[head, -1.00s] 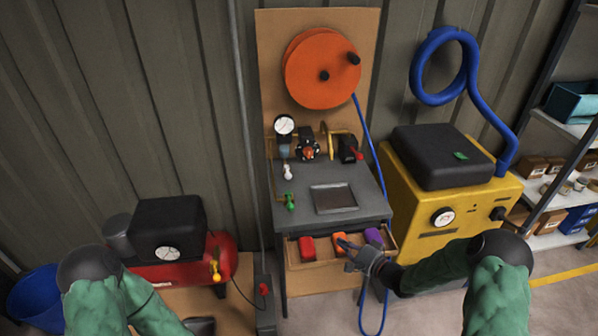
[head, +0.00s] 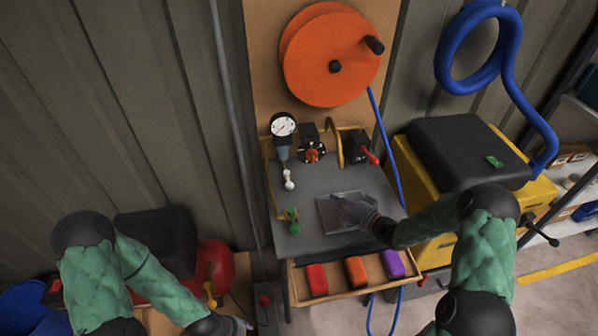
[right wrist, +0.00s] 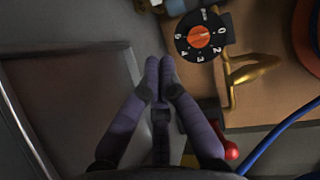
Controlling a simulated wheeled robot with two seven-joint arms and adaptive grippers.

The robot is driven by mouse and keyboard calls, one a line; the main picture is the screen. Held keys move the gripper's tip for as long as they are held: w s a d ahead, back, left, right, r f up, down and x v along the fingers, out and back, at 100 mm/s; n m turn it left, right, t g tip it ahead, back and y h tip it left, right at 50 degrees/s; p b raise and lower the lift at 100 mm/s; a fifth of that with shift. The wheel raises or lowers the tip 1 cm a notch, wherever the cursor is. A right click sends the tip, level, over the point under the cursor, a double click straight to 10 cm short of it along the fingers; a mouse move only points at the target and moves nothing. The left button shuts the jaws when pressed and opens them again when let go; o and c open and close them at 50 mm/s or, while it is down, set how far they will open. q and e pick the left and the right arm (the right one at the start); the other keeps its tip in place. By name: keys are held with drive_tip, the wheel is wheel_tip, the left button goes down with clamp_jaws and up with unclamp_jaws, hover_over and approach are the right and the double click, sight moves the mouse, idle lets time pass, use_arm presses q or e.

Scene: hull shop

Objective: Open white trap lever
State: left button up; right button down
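The white trap lever (head: 289,180) hangs below the round gauge at the left rear of the grey bench. A whitish bit at the top edge of the right wrist view may be part of it, but I cannot tell. My right gripper (head: 340,203) is over the dark tray on the bench top, to the right of the lever and apart from it. In the right wrist view its fingertips (right wrist: 161,65) meet with nothing seen between them. My left gripper (head: 243,324) is low at the bottom edge, partly cut off, far from the lever.
A green valve handle (head: 293,220) stands in front of the white lever. A dial with a red knob (head: 312,154) and a red-handled valve (head: 371,157) are to its right. An open drawer (head: 338,288) with red, orange and purple blocks juts out in front. A blue hose (head: 384,140) hangs at right.

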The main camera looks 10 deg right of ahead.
drive_tip(key=shift+w, duration=0.4)
use_arm(q)
drive_tip(key=shift+w, duration=0.3)
use_arm(e)
drive_tip(key=shift+s, duration=0.1)
drive_tip(key=shift+r, duration=0.1)
drive_tip(key=b, duration=0.3)
approach(288, 181)
drive_tip(key=w+d, duration=0.3)
drive_tip(key=shift+d, duration=0.15)
drive_tip(key=a, duration=0.2)
drive_tip(key=w+a+b, duration=0.1)
drive_tip(key=shift+w+f, duration=0.1)
drive_tip(key=shift+f, duration=0.2)
drive_tip(key=shift+w+a, duration=0.1)
drive_tip(key=shift+a, duration=0.4)
use_arm(q)
wheel_tip(288, 181, down, 4)
drive_tip(key=shift+f, duration=0.1)
